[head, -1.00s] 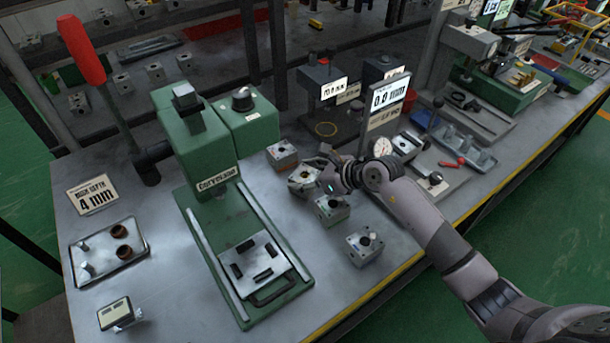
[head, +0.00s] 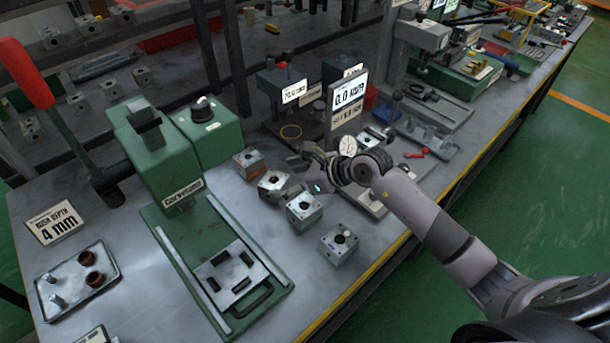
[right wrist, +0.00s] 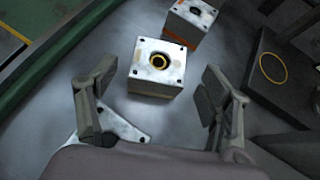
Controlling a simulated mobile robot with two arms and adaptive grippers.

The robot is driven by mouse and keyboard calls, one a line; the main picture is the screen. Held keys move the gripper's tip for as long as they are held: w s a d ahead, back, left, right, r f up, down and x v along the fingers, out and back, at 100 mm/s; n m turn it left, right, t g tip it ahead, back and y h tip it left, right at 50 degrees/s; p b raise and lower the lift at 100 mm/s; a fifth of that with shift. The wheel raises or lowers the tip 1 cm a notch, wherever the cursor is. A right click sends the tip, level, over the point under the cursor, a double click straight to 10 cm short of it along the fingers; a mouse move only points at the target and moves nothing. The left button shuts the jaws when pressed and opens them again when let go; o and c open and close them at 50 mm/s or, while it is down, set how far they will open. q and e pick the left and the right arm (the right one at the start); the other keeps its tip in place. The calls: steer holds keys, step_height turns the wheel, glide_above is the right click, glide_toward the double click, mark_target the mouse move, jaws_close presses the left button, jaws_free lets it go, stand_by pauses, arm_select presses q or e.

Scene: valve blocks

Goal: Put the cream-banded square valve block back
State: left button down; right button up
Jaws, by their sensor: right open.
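The cream-banded square valve block (head: 273,187) sits upright on the grey bench, second in a slanting row of similar blocks. Its band is hard to make out. In the right wrist view the block (right wrist: 157,70) shows a pale top with a dark, yellow-rimmed bore, ahead of and between the spread fingers. My right gripper (head: 298,172) is open and empty, just to the right of the block, with a gap between them. My left gripper is not in view.
An orange-banded block (head: 248,162) stands behind it; a green-banded block (head: 304,209) and another block (head: 339,246) stand in front. The green press (head: 165,165) is to the left.

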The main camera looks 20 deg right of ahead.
steer(key=v, duration=0.7)
steer(key=shift+b, duration=0.35)
steer(key=shift+s+r, duration=0.1)
